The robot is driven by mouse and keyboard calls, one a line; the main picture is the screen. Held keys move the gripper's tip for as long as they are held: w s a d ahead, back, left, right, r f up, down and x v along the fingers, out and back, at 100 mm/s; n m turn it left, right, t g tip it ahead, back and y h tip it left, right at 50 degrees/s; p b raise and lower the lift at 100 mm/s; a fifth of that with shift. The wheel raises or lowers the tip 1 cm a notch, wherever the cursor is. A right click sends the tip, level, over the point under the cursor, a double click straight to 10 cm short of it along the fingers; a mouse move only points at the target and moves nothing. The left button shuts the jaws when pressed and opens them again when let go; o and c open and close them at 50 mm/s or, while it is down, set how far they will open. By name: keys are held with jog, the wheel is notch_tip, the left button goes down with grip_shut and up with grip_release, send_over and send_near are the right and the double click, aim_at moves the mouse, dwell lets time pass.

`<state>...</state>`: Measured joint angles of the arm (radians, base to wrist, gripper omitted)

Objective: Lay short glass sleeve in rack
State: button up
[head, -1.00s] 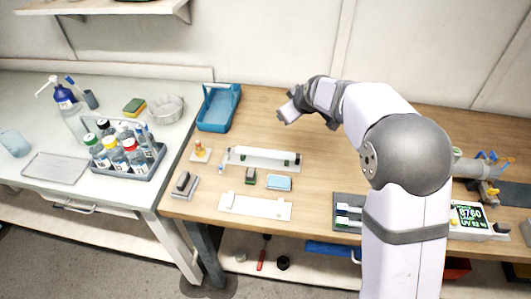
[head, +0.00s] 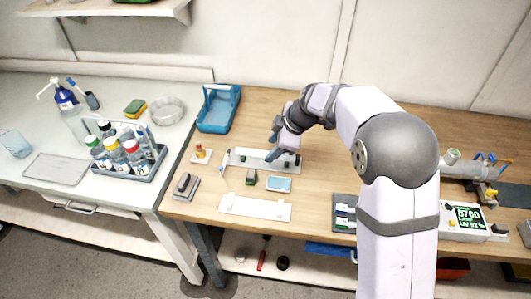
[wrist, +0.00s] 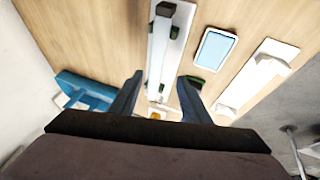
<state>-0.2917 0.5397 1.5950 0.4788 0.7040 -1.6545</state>
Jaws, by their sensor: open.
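A white tube, likely the short glass sleeve (head: 252,153), lies on a long pale holder with dark green supports (head: 234,167). It also shows in the wrist view (wrist: 157,60), running lengthwise between the fingers. My gripper (head: 273,152) is over the right part of this holder. In the wrist view my gripper (wrist: 160,78) is open, with one finger on either side of the tube. I cannot tell whether they touch it. A white plate with two raised blocks, likely the rack (head: 255,208), lies empty nearer the table's front edge; it also shows in the wrist view (wrist: 262,74).
A light-blue pad (head: 278,183) and a small dark green block (head: 251,177) lie between holder and white plate. A blue basket (head: 219,108) stands behind. A small orange-topped item (head: 201,154) and a grey-black tool (head: 185,185) are at left. Wood is clear behind the holder.

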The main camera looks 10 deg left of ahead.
aim_at(267, 152)
jog(key=shift+w+p+x, duration=0.2)
jog(key=shift+p+x, duration=0.45)
jog(key=shift+x, duration=0.3)
jog(key=shift+w+p+x, duration=0.2)
jog(key=shift+p+x, duration=0.4)
jog(key=shift+x, duration=0.3)
jog(key=shift+w+a+f, duration=0.2)
jog(key=shift+f, duration=0.5)
grip_shut()
